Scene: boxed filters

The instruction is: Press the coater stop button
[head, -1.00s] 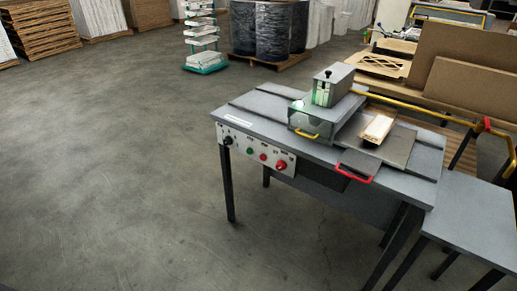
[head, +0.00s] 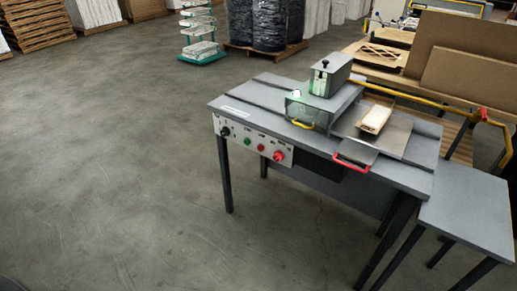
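The coater (head: 318,108) is a grey machine on a grey metal table with dark legs, right of the middle of the head view. On its front left is a light control panel (head: 235,142). The panel carries a black knob (head: 225,131), a green button (head: 248,142), a small red button (head: 261,148) and a larger red button (head: 279,155). The labels above them are too small to read, so I cannot tell which red one is marked stop. Nothing covers the buttons. Neither of my grippers is in view.
A light wooden piece (head: 374,119) lies on the coater's bed behind a red handle (head: 351,164). A lower grey table (head: 466,212) stands at the right. Black-wrapped drums (head: 269,25) and a shelf rack (head: 198,30) are at the back. The concrete floor left and in front is clear.

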